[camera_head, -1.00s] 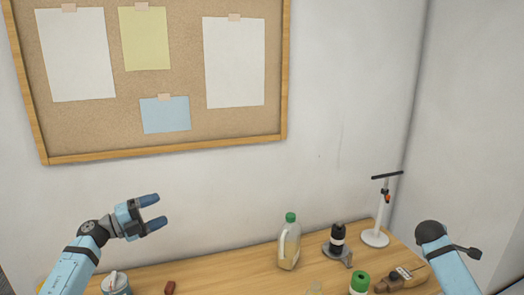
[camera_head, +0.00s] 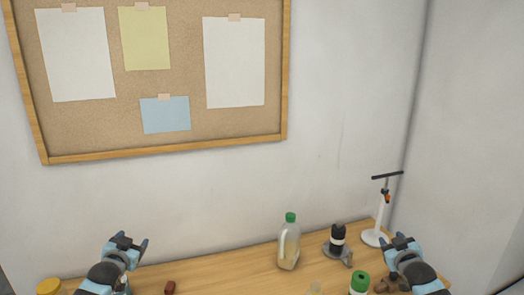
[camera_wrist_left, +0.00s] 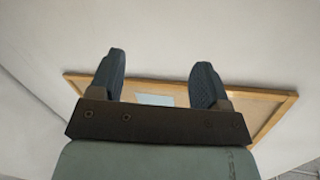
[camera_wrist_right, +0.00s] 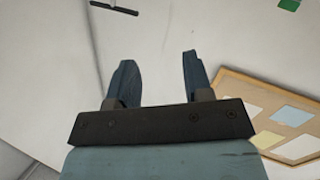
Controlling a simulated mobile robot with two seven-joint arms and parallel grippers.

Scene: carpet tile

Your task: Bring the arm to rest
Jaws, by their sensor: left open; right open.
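My left gripper (camera_head: 128,242) is at the lower left of the head view, above the table's left part. In the left wrist view its two fingers (camera_wrist_left: 160,82) stand apart with nothing between them. My right gripper (camera_head: 398,241) is at the lower right of the head view, in front of the white pump. In the right wrist view its fingers (camera_wrist_right: 158,80) are also apart and empty. Both grippers are clear of the wall.
The wooden table (camera_head: 225,276) holds a jug with a green cap (camera_head: 289,245), a dark bottle (camera_head: 337,238), a white pump (camera_head: 376,236), a green-topped container (camera_head: 360,283), a small red-brown object (camera_head: 170,287) and a yellow lid (camera_head: 48,286). A corkboard (camera_head: 180,95) hangs behind.

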